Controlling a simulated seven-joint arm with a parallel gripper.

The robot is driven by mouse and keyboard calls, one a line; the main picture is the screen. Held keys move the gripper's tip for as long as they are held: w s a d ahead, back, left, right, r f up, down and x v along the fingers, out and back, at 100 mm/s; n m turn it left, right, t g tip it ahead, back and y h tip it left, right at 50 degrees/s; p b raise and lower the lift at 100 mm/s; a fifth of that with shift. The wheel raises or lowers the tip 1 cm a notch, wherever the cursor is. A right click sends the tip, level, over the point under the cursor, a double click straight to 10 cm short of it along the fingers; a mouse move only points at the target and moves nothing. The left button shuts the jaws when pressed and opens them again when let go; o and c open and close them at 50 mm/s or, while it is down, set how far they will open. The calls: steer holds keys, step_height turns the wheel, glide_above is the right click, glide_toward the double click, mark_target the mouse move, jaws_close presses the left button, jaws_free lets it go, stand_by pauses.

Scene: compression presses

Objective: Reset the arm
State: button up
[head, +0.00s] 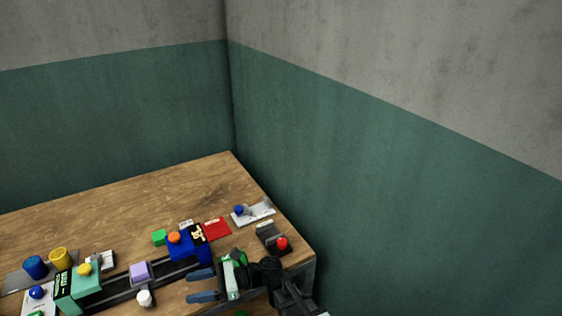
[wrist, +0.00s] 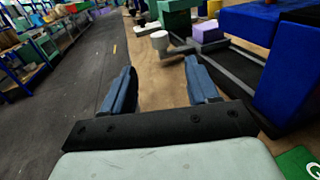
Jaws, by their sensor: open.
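My gripper (head: 205,284) is in the lower middle of the head view, over the front right part of the wooden table (head: 140,205). Its two blue fingers point left and stand apart with nothing between them. In the wrist view my gripper (wrist: 160,88) also shows open and empty, with table edge and floor beyond the fingers. My arm reaches in from the bottom right of the head view.
A blue press (head: 183,252) with an orange knob stands close behind my gripper. A purple block (head: 139,272) and a white knob (head: 144,298) lie to the left. A red-button box (head: 272,238) sits near the right edge. The back of the table is clear.

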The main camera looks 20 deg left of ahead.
steer(key=shift+s+d+r, duration=0.15)
steer(key=shift+s+d+r+g+h, duration=0.2)
steer(key=shift+s+d+g+h, duration=0.25)
steer(key=shift+s+d, duration=0.5)
steer(key=d+f+n+t+h, duration=0.3)
steer(key=d+f+n+h, duration=0.35)
steer(key=d+f, duration=2.1)
steer(key=s+d+f+n+h, duration=0.2)
steer(key=s+d+f+h, duration=0.2)
steer(key=d, duration=0.7)
steer(key=s+d+f+n+h, duration=0.3)
steer(key=s+d+f+h, duration=0.1)
steer(key=s+d+f, duration=0.3)
steer(key=d+f, duration=0.2)
steer(key=d, duration=0.2)
steer(key=shift+s+f, duration=0.15)
steer(key=shift+s, duration=0.05)
